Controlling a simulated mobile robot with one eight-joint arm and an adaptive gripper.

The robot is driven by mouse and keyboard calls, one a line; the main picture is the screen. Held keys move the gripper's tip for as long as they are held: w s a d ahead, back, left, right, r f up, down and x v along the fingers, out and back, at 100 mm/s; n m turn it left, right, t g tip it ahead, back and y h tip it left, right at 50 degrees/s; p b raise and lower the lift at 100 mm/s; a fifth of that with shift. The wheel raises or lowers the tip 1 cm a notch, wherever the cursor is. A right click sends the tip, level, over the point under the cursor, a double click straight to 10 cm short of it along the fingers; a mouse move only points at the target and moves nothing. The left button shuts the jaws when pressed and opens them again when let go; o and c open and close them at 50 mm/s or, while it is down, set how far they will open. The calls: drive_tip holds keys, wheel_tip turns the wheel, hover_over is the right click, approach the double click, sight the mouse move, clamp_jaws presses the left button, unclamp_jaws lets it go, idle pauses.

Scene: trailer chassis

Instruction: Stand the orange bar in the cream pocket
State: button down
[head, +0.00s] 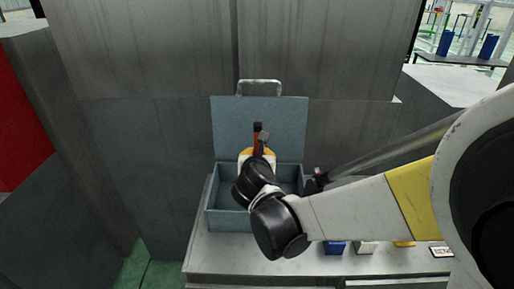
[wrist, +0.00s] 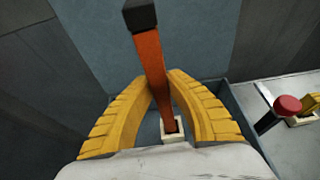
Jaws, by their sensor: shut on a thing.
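The orange bar (wrist: 150,62) with a black end cap rises between the yellow fingers of my gripper (wrist: 160,82) in the wrist view. My gripper is shut on it. In the head view the bar (head: 259,138) shows dark-tipped and roughly upright above the open blue-grey box (head: 230,222). A small cream square-rimmed pocket (wrist: 176,137) shows in the wrist view, in line with the bar's lower end. I cannot tell whether that end is inside the pocket or above it. In the head view my wrist hides much of the box's inside.
The box lid (head: 235,125) stands open behind. A red knob (wrist: 288,105) on a dark stem is right of the box. Blue (head: 335,248), whitish (head: 367,248) and yellow (head: 404,244) items sit along the bench (head: 240,255), partly under my arm. Grey walls close off the back.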

drive_tip(key=shift+f+b, duration=0.85)
drive_tip(key=shift+f, duration=1.5)
drive_tip(key=shift+f, duration=0.2)
drive_tip(key=c, duration=1.4)
unclamp_jaws()
drive_tip(key=shift+r, duration=0.1)
